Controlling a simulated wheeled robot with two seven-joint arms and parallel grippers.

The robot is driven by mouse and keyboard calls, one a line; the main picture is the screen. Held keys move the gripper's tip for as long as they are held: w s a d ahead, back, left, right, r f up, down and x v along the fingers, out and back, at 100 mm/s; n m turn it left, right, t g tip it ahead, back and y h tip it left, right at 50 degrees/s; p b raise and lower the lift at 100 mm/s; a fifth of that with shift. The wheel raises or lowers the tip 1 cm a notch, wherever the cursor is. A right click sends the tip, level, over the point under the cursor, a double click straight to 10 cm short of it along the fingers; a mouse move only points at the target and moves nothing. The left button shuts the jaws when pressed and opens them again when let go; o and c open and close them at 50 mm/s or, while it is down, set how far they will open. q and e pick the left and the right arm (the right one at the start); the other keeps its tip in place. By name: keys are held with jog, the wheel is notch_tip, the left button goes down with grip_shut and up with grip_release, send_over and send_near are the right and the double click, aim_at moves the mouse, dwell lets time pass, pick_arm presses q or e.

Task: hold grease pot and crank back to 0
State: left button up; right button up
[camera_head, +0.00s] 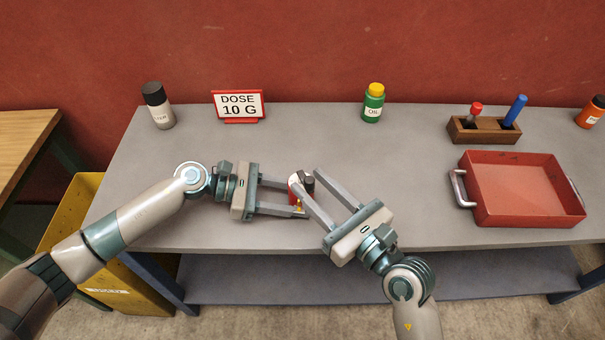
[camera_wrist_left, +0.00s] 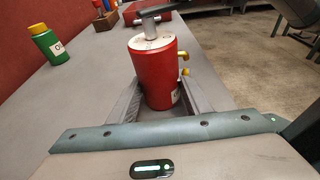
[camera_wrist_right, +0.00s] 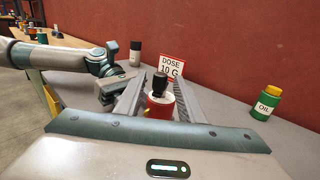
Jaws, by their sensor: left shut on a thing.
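The red grease pot (camera_head: 294,194) with a pale top stands near the middle of the table, and it also shows in the left wrist view (camera_wrist_left: 158,75). A crank (camera_wrist_left: 151,25) rises from its top, with a black knob (camera_wrist_right: 160,82). My left gripper (camera_head: 297,197) is shut on the pot's body, coming from the left. My right gripper (camera_head: 306,176) reaches in from the front right. Its fingers are apart, one on each side of the knob, with a gap visible in the right wrist view. The crank's 0 mark cannot be made out.
A "DOSE 10 G" sign (camera_head: 238,105), a dark-capped bottle (camera_head: 158,106) and a green oil bottle (camera_head: 373,103) stand behind. At the right are a wooden holder (camera_head: 484,130) with tools, a red tray (camera_head: 525,190) and an orange bottle (camera_head: 590,112).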

jog(key=v, duration=0.6)
jog(key=shift+s+d, duration=0.2)
jog(key=shift+s, duration=0.05)
jog(key=shift+w+r, duration=0.1)
